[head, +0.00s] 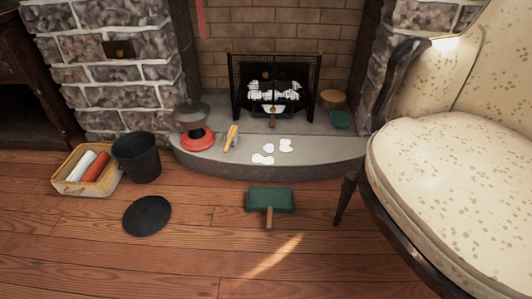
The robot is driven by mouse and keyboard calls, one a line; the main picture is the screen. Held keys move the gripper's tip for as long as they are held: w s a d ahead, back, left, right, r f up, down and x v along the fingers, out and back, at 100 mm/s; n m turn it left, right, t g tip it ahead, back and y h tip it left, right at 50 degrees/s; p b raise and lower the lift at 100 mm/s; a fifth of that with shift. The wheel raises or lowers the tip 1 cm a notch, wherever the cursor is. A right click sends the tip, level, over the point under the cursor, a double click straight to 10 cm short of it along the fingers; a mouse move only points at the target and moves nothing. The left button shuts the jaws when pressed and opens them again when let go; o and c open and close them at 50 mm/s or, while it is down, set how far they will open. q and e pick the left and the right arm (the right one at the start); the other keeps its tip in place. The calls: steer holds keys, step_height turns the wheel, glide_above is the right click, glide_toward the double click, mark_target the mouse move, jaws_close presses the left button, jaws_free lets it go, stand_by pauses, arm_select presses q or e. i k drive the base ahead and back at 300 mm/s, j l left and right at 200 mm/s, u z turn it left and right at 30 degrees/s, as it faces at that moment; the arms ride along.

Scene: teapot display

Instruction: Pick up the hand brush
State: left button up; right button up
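A small item with a yellow, wood-coloured body and a darker edge, which looks like the hand brush (231,137), lies on the grey hearth slab, left of its middle. It is small in the picture, so its bristles are hard to make out. A green dustpan (269,198) with a short wooden handle lies on the wooden floor in front of the hearth. Neither of my grippers is in the head view.
Beside the brush stands a dark pot on a red base (195,125). White patches (263,159) lie to its right. A black bucket (137,158), basket (85,171) and dark round lid (147,215) are left. An armchair (455,170) blocks the right.

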mark_target(232, 136)
steer(key=i+j, duration=0.15)
steer(key=i, duration=0.4)
steer(key=i+j, duration=0.15)
steer(key=i, duration=0.35)
steer(key=i+j, duration=0.15)
steer(key=i, duration=0.4)
